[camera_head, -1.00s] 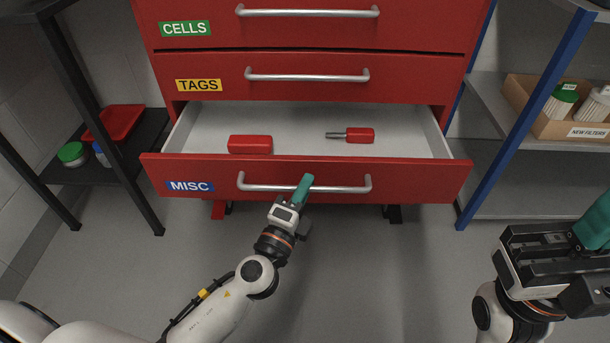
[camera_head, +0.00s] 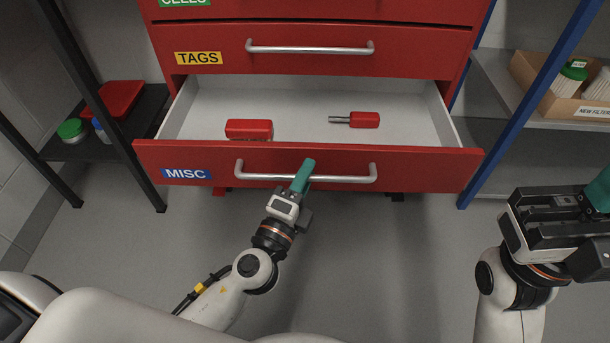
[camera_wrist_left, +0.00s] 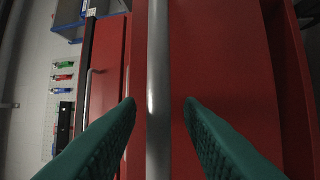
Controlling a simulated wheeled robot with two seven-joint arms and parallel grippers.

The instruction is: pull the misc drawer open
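The misc drawer (camera_head: 420,170), red with a blue MISC label (camera_head: 187,174), stands well out of the cabinet, its white inside showing. Its silver bar handle (camera_head: 340,179) also shows upright in the left wrist view (camera_wrist_left: 158,60). My left gripper (camera_head: 303,175) is at the handle's middle. In the left wrist view its teal fingers (camera_wrist_left: 159,105) stand on either side of the bar, with a visible gap on each side, so they look open around it. My right gripper (camera_head: 596,195) is at the right edge, away from the drawer; its fingertips are cut off.
Inside the drawer lie a red block (camera_head: 249,129) and a red-handled tool (camera_head: 363,120). The tags drawer (camera_head: 400,55) above is shut. A dark shelf (camera_head: 150,105) stands left and a blue-posted shelf (camera_head: 500,140) right. The floor before the cabinet is clear.

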